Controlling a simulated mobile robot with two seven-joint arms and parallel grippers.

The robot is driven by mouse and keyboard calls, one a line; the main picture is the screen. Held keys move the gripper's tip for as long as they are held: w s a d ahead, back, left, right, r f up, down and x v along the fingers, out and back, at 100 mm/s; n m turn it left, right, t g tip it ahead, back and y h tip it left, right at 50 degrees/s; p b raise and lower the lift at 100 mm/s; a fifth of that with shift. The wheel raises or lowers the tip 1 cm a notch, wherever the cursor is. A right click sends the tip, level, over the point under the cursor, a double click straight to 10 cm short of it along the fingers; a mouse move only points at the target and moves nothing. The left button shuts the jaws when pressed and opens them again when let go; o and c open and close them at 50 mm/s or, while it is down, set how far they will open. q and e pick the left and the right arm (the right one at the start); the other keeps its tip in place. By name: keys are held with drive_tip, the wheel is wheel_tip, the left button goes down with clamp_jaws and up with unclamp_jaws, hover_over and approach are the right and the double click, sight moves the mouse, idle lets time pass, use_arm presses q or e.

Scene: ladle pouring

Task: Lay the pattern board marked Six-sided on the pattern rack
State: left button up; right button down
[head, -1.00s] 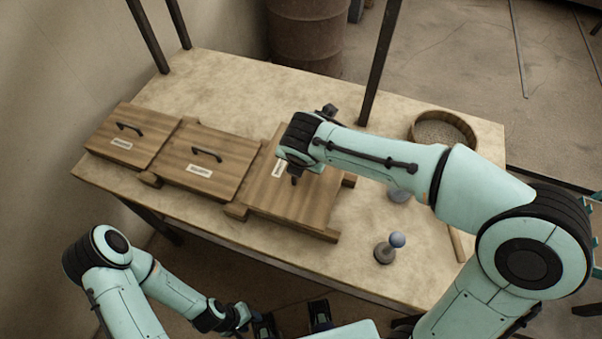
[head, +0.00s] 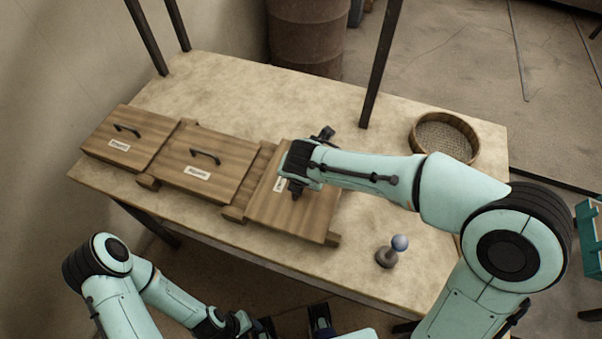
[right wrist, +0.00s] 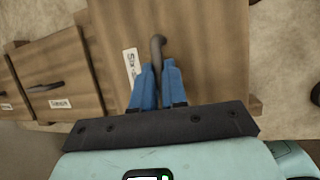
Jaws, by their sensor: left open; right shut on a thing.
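The Six-sided pattern board (head: 310,222) is the rightmost of three wooden boards on the table. Part of its label, "Six", shows in the right wrist view (right wrist: 131,68). My right gripper (right wrist: 158,70) is shut on its dark handle (right wrist: 157,46); in the head view my arm hides the handle and the board's back part. Wooden rails of the pattern rack (head: 233,214) show beside and under the board. I cannot tell whether the board touches them. My left gripper (head: 291,322) is open and empty in front of the table's near edge.
Two other handled boards, a middle one (head: 228,160) and a left one (head: 150,150), lie close beside it. A round sieve (head: 450,142) stands at the right back. A dark post (head: 380,70) rises at the back edge.

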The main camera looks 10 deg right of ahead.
drive_tip(key=shift+f, duration=0.25)
drive_tip(key=c, duration=1.2)
unclamp_jaws()
drive_tip(key=shift+o, duration=0.2)
drive_tip(key=shift+r, duration=0.3)
drive_tip(key=p+v, duration=0.2)
drive_tip(key=v, duration=1)
drive_tip(key=shift+r, duration=0.35)
